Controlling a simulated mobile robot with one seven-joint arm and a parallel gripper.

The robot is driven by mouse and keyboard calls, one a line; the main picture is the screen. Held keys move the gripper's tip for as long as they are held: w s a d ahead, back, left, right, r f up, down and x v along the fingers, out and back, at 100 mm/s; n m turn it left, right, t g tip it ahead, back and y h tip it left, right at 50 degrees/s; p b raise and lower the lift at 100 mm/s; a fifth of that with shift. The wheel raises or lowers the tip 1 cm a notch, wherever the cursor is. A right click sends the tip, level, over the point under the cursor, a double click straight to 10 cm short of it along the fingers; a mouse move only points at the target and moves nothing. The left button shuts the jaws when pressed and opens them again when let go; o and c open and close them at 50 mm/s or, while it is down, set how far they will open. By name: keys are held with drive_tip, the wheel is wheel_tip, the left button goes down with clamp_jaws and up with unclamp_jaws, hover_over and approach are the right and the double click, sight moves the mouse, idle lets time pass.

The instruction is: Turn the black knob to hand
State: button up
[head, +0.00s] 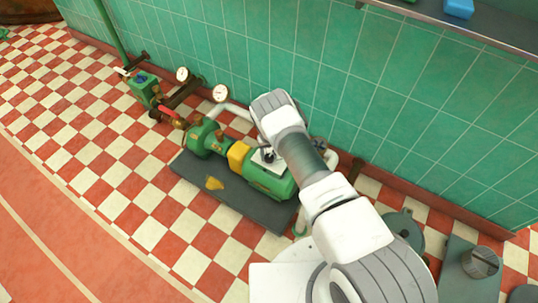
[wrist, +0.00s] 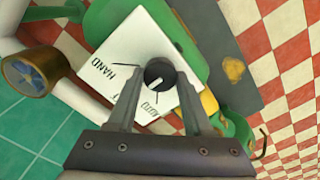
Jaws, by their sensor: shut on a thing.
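The black knob (wrist: 158,72) sits on a white plate (wrist: 128,38) on top of the green pump motor (head: 268,182). The plate carries the printed words HAND, on the left in the wrist view, and AUTO, below the knob. A short white mark on the knob points down and slightly left in the wrist view, more toward AUTO than HAND. My gripper (wrist: 159,76) reaches over the plate with one finger on each side of the knob and is shut on it. In the head view my wrist covers much of the plate.
The pump stands on a dark base slab (head: 226,199) on a red and white checkered floor. Pipes and two gauges (head: 220,93) stand beside the green tiled wall. A shelf (head: 480,37) hangs at upper right. A brass-rimmed fitting (wrist: 32,74) is close to the plate.

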clamp_jaws()
drive_tip(key=shift+m+b, duration=0.3)
drive_tip(key=shift+b, duration=0.05)
drive_tip(key=m+b, duration=0.2)
drive_tip(key=shift+f+b, duration=0.2)
drive_tip(key=shift+b, duration=0.2)
drive_tip(key=m+b, duration=0.1)
drive_tip(key=m, duration=0.1)
drive_tip(key=shift+r+m, duration=0.15)
drive_tip(key=shift+m, duration=2.05)
drive_tip(key=shift+d, duration=0.1)
drive_tip(key=o, duration=1)
unclamp_jaws()
